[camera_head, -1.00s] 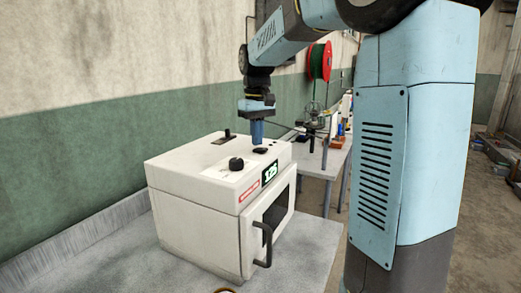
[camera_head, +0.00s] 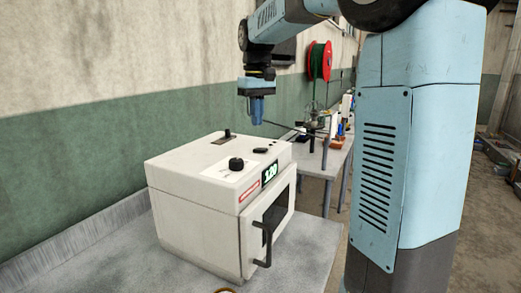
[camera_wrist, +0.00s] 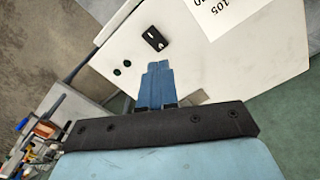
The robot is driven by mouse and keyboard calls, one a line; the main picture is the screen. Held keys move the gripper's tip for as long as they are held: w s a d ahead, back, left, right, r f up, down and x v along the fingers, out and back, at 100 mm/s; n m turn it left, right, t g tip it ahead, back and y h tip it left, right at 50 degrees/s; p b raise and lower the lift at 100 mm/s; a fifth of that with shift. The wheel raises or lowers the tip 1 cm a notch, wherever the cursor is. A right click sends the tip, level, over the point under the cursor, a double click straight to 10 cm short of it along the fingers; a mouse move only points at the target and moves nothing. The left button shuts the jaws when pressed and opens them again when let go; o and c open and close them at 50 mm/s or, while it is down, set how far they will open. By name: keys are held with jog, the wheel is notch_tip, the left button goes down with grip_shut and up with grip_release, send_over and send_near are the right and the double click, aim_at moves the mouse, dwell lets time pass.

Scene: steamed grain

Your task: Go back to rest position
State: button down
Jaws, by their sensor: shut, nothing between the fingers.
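My gripper (camera_head: 256,120) is shut and empty, pointing down in the air above the rear right part of a white steamer box. Its blue fingers (camera_wrist: 154,68) are together in the wrist view, with the box top beneath them. The white steamer box (camera_head: 195,195) stands on the grey table in the head view, with its door closed and a dark handle (camera_head: 267,245) on the front. Its green display (camera_head: 271,173) is lit. A black knob (camera_head: 236,164) and a small black switch part sit on its top.
The grey table (camera_head: 300,255) has free room in front and to the left of the box. A green and beige wall runs along the left.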

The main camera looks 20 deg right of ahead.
dwell(0.4)
jog(key=s+d+f+m+t, duration=0.1)
jog(key=s+f, duration=0.3)
jog(key=s, duration=0.9)
jog(key=s+f+m+t, duration=0.2)
jog(key=s+f+t, duration=0.2)
jog(key=s, duration=0.9)
jog(key=shift+s+d+f+t, duration=0.3)
jog(key=shift+d+f, duration=0.1)
jog(key=shift+f, duration=0.35)
